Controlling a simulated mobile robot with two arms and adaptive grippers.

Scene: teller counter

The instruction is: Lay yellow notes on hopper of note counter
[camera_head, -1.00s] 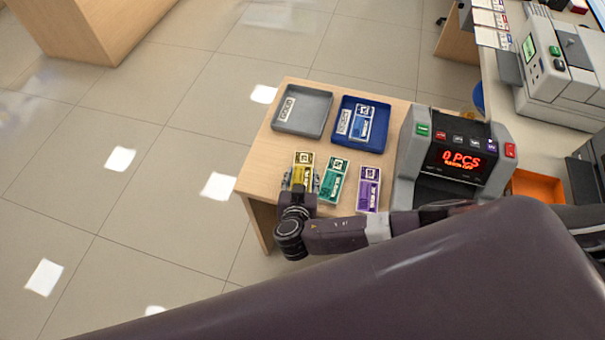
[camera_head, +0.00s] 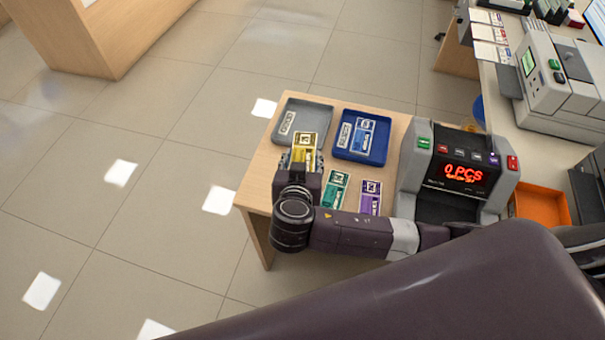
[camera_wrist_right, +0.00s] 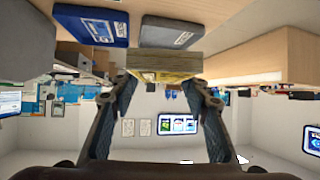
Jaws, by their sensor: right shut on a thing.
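The yellow notes (camera_head: 304,148) are a banded bundle held in my right gripper (camera_head: 303,165), which is shut on them. They appear raised above the table near the grey tray. In the right wrist view the yellow notes (camera_wrist_right: 165,70) sit between the two fingertips of my right gripper (camera_wrist_right: 163,78). The note counter (camera_head: 456,180) stands at the right end of the table, its red display reading 0 PCS. It is to the right of the gripper. My left gripper is not in view.
A green bundle (camera_head: 334,189) and a purple bundle (camera_head: 370,197) lie on the wooden table (camera_head: 262,180), right of my gripper. Behind are a grey tray (camera_head: 320,112) and a blue tray (camera_head: 378,150) holding a blue bundle (camera_head: 361,136). An orange tray (camera_head: 541,207) is right of the counter.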

